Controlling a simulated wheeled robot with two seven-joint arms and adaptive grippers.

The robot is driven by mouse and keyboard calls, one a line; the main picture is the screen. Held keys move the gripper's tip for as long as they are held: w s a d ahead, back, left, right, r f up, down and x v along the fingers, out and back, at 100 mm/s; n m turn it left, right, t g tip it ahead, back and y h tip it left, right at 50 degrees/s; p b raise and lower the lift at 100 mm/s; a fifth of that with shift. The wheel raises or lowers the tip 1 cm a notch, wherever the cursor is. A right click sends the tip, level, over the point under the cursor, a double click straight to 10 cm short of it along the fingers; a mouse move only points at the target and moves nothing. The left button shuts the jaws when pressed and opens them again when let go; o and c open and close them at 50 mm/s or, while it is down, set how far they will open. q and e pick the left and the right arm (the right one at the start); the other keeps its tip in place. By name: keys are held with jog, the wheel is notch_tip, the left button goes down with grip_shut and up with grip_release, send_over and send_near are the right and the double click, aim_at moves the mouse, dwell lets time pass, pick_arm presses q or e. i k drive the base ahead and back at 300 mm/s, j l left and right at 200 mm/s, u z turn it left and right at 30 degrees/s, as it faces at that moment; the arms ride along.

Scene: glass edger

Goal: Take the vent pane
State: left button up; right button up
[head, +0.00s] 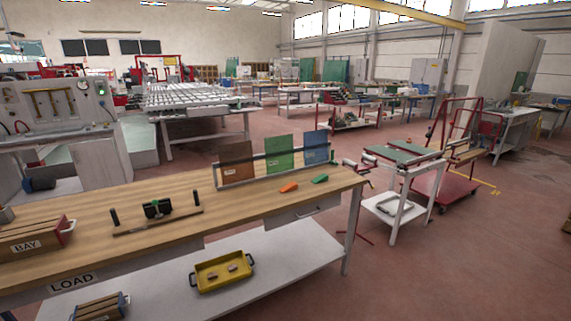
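Three coloured panes stand upright in a metal rack along the back edge of the wooden bench: a brown pane (237,162), a green pane (280,154) and a blue pane (316,147). Each bears a small label too small to read, so I cannot tell which is the vent pane. The rack (218,182) is a light frame with a low front rail. Neither of my grippers is in view.
The bench top (240,206) holds an orange tool (289,187), a green tool (320,179), a black-handled bar tool (157,211) and a BAY box (35,240). A yellow tray (222,271) sits on the lower shelf. A white cart (393,211) stands right of the bench.

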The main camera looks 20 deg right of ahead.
aim_at(280, 150)
jog(key=l+z, duration=0.1)
jog(key=l, duration=0.35)
jog(key=i+l+z, duration=0.15)
jog(key=l, duration=0.3)
jog(key=i+l+z, duration=0.1)
jog(key=l, duration=0.35)
